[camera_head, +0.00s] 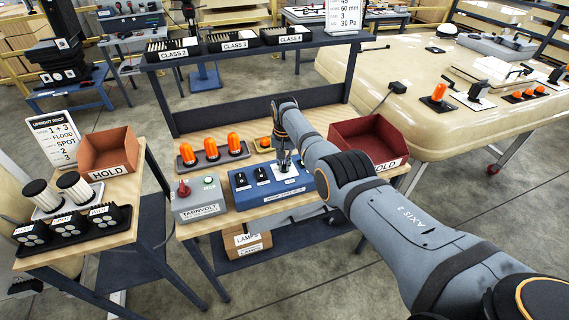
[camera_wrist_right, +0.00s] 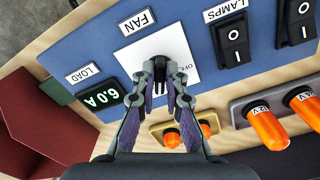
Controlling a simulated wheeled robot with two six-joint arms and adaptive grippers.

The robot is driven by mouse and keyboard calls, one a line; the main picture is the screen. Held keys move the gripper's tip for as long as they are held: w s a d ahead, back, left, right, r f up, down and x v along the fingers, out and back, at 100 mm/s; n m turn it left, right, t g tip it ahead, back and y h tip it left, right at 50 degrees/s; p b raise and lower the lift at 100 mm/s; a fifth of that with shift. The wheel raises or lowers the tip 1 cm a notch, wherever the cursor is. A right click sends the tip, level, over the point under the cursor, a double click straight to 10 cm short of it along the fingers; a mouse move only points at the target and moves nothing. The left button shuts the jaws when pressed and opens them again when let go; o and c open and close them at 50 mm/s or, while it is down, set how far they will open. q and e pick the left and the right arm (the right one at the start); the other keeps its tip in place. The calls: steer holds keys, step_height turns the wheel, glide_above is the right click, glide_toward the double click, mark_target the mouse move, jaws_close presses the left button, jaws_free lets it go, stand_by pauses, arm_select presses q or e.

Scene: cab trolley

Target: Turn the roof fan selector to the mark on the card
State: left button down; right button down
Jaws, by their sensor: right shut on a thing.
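The roof fan selector is a black knob (camera_wrist_right: 172,66) on a white plate labelled FAN, on a blue panel (camera_wrist_right: 85,45) in the right wrist view. My right gripper (camera_wrist_right: 167,88) is shut on this knob, and its fingers hide part of the plate's markings. I cannot tell which mark the knob points to. In the head view the right gripper (camera_head: 285,160) reaches down to the blue panel (camera_head: 262,193) on the middle bench. A white card (camera_head: 58,141) headed UPRIGHT ROOF stands on the left bench, its lower lines too small to read surely. My left gripper is not in view.
Lamp rocker switches (camera_wrist_right: 235,46) and a 6.0 A display (camera_wrist_right: 100,98) flank the knob. A grey box (camera_head: 200,204) with a red knob stands left of the panel. Orange beacons (camera_head: 233,143) stand behind. A red HOLD bin (camera_head: 400,146) is close to my right arm.

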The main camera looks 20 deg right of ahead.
mark_target(284, 165)
steer(key=m, duration=0.4)
steer(key=shift+a+m, duration=0.1)
steer(key=shift+m, duration=0.2)
steer(key=shift+w+m+b, duration=0.15)
steer(key=shift+m+b, duration=0.2)
steer(key=shift+m, duration=1.45)
steer(key=c, duration=1.4)
jaws_free()
steer(key=shift+r, duration=0.1)
step_height(284, 165, up, 12)
